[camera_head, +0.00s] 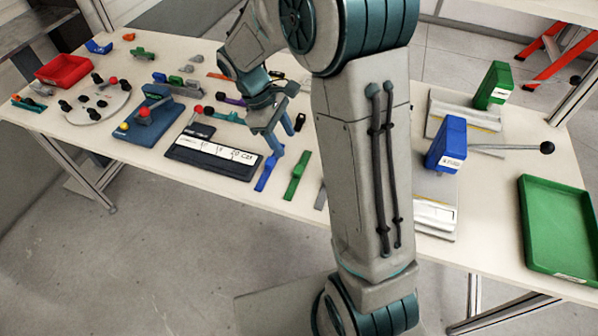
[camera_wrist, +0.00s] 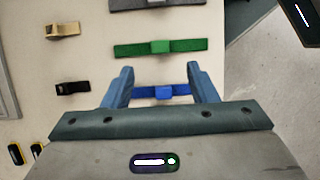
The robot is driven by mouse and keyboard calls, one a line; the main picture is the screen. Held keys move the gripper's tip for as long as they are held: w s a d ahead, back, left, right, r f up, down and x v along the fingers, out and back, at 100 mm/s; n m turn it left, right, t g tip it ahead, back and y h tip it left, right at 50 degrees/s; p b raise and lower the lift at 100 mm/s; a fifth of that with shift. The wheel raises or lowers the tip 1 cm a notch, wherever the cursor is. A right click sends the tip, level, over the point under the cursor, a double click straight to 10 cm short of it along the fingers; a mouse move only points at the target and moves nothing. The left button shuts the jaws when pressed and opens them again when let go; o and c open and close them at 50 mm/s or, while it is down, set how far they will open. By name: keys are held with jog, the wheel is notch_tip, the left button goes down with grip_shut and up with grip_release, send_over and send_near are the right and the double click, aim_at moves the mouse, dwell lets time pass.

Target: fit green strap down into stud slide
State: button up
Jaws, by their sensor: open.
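The green strap (camera_head: 297,176) lies flat near the table's front edge, between a blue strap (camera_head: 268,172) and a grey strap (camera_head: 321,198). In the wrist view the green strap (camera_wrist: 185,45) lies crosswise just beyond my fingertips, with a raised block at its middle. My gripper (camera_head: 277,143) is open and empty, pointing down above the straps. In the wrist view my gripper (camera_wrist: 159,70) has its fingers spread, and the blue strap (camera_wrist: 158,92) shows between them. I cannot tell which fixture is the stud slide.
A dark board with white labels (camera_head: 215,153) lies left of the straps. Further left are a blue fixture (camera_head: 150,125), a round grey plate (camera_head: 97,103) and a red tray (camera_head: 63,70). Blue (camera_head: 447,145) and green (camera_head: 493,86) lever fixtures and a green tray (camera_head: 558,228) stand right.

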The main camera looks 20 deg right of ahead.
send_over(298, 169)
jog(key=w+a, duration=0.1)
jog(key=a, duration=0.1)
jog(key=f, duration=0.5)
jog(key=shift+d, duration=0.25)
jog(key=shift+x, duration=2.3)
jog(key=shift+w+a+f, duration=0.1)
jog(key=shift+w+a, duration=0.05)
jog(key=shift+a, duration=0.05)
jog(key=c, duration=1)
